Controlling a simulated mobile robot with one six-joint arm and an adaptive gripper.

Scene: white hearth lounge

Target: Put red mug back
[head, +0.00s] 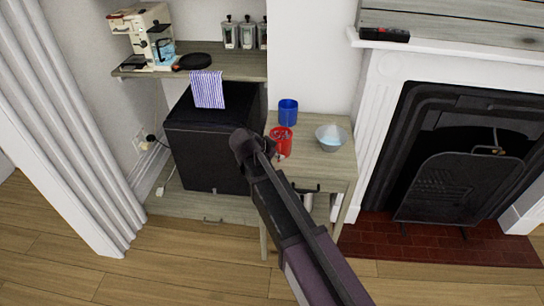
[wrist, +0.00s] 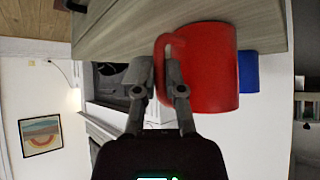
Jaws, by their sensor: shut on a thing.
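The red mug (head: 283,147) is at the wooden side table (head: 310,170), in front of the blue mug (head: 288,112) and left of a grey bowl (head: 331,138). In the wrist view the red mug (wrist: 210,68) fills the upper right, with its handle between the fingers of my gripper (wrist: 157,65). My gripper is shut on that handle. The blue mug (wrist: 248,72) shows partly behind it. My arm hides part of the table in the head view. Whether the red mug's base touches the tabletop is not clear.
A black cabinet (head: 205,145) stands left of the table. Above it, a shelf (head: 240,68) holds a coffee machine (head: 146,38), a black pan (head: 193,61), several jars and a striped cloth (head: 207,89). A fireplace (head: 450,160) is at right. Open floor lies in front.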

